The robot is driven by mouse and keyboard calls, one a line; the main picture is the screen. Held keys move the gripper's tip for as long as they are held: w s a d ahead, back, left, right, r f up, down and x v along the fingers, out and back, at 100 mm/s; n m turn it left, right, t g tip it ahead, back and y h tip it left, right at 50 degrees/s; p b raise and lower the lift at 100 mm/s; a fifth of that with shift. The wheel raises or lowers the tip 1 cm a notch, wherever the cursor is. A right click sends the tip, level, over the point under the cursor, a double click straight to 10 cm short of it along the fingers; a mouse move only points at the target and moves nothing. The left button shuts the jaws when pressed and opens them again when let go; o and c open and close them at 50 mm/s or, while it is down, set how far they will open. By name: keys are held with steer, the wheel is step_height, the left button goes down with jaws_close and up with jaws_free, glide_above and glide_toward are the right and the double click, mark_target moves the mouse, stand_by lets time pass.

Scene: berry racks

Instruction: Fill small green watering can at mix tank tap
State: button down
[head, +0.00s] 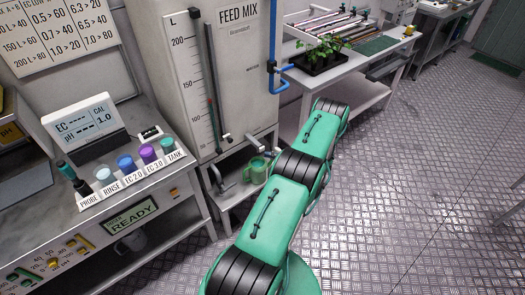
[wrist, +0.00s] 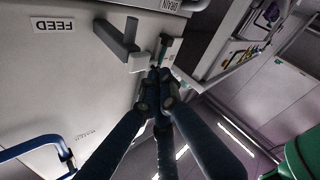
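The small green watering can (head: 257,169) stands upright on the low shelf under the front of the FEED MIX tank (head: 245,75) in the head view. It is not seen in the wrist view. Tap fittings sit low on the tank front; the wrist view shows a grey lever (wrist: 120,42) and a dark green handle (wrist: 169,50) near the FEED and DRAIN labels, upside down. My gripper (wrist: 155,76) has its dark fingers drawn together just below these fittings in that picture. Contact with a fitting is unclear. My gripper is hidden in the head view.
A bench (head: 120,225) with a meter and several coloured bottles stands at left. A blue pipe (head: 271,50) runs down the tank's right side. A table (head: 345,85) holds a seedling tray (head: 322,62). The metal floor at right is clear.

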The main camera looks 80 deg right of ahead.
steer(key=shift+s+a, duration=1.55)
steer(key=shift+a, duration=0.05)
